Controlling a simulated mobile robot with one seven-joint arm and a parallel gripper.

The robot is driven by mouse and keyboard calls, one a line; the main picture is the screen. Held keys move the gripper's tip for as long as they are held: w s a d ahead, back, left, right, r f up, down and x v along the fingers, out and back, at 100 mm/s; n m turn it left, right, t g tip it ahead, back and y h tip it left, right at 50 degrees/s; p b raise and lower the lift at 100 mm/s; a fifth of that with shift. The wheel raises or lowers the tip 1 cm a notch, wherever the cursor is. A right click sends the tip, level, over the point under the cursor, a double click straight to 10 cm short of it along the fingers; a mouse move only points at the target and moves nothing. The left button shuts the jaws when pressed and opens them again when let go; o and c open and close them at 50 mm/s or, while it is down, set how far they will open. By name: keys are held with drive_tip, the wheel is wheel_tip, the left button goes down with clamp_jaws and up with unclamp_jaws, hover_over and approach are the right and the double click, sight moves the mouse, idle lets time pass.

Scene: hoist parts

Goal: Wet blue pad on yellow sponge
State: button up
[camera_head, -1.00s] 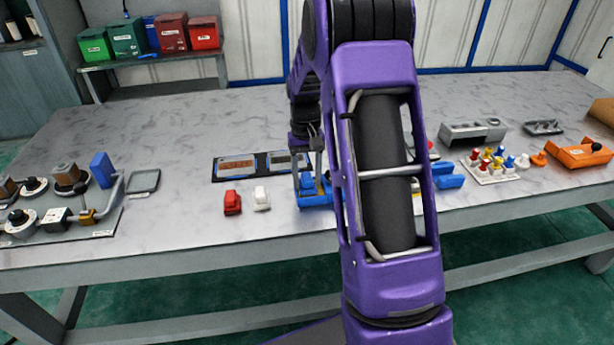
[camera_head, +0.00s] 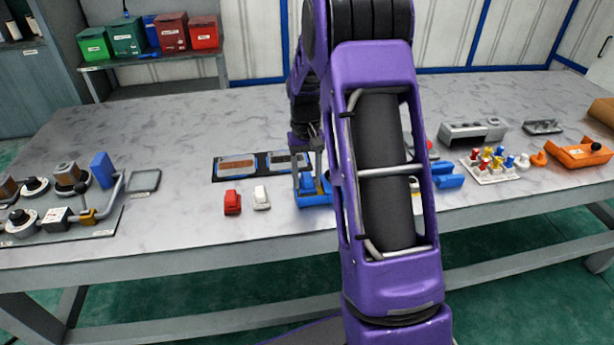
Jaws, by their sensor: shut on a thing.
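My gripper (camera_head: 307,186) points down at the middle of the table, partly behind my purple arm. It is shut on a small blue pad (camera_head: 307,183). The pad is at a blue tray (camera_head: 317,200), and I cannot tell whether it touches the tray. A red block (camera_head: 232,202) and a white block (camera_head: 261,198) of like size stand to the left. I cannot make out a yellow sponge; my arm hides part of the table right of the gripper.
A dark panel (camera_head: 214,170) lies behind the blocks. Fixtures with knobs (camera_head: 72,181) stand at the left. The table's back left is clear.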

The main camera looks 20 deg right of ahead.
drive_tip(key=shift+r+p, duration=2.7)
drive_tip(key=shift+r, duration=0.75)
